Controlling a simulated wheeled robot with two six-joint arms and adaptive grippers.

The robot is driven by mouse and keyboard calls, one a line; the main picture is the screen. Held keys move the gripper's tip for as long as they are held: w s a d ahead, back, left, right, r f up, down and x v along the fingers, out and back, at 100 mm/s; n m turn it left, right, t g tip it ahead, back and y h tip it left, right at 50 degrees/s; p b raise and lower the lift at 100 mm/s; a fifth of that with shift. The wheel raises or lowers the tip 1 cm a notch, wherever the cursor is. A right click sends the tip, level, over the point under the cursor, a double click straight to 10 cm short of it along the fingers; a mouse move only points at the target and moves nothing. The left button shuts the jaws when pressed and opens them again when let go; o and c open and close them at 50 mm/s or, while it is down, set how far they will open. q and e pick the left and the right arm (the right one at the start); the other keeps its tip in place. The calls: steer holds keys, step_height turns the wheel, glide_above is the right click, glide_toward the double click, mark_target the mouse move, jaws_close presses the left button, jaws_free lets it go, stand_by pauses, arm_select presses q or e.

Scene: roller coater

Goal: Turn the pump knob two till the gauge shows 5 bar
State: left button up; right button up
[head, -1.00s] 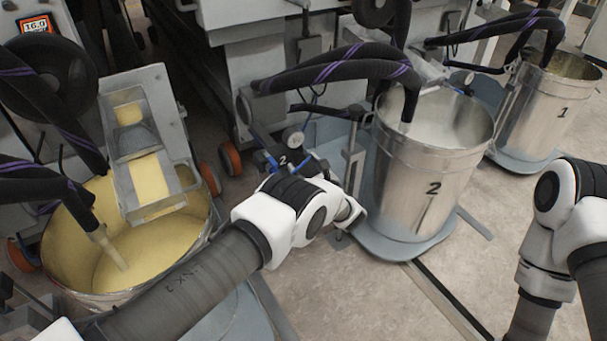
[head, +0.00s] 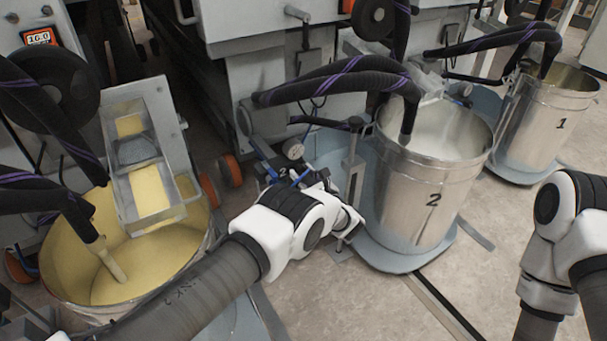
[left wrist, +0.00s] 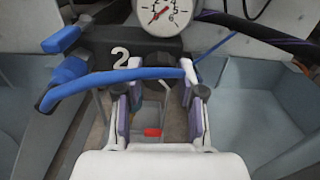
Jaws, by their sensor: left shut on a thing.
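Pump two is a dark block with a white 2 (left wrist: 121,57), below the back machine's hoses; its number also shows in the head view (head: 283,172). Its round white gauge (left wrist: 165,12) is cut by the top edge of the left wrist view; the needle points to the lower left, at the low end. In the head view the gauge (head: 293,149) is too small to read. My left gripper (left wrist: 160,98) is at the block's front, its fingers apart and closed on the knob, which is mostly hidden.
Steel bucket 2 (head: 425,205) stands right of the pump, bucket 1 (head: 545,125) further right. A bucket of yellow liquid (head: 190,255) is at left. Blue levers (left wrist: 64,70) and black hoses (head: 335,85) are close to the pump. My right arm is at the right edge.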

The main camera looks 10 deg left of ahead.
arm_select(q)
steer(key=shift+m+p, duration=0.3)
steer(key=shift+m, duration=2.7)
steer(key=o, duration=1.1)
steer(key=shift+o, duration=0.2)
step_height(320, 180, up, 10)
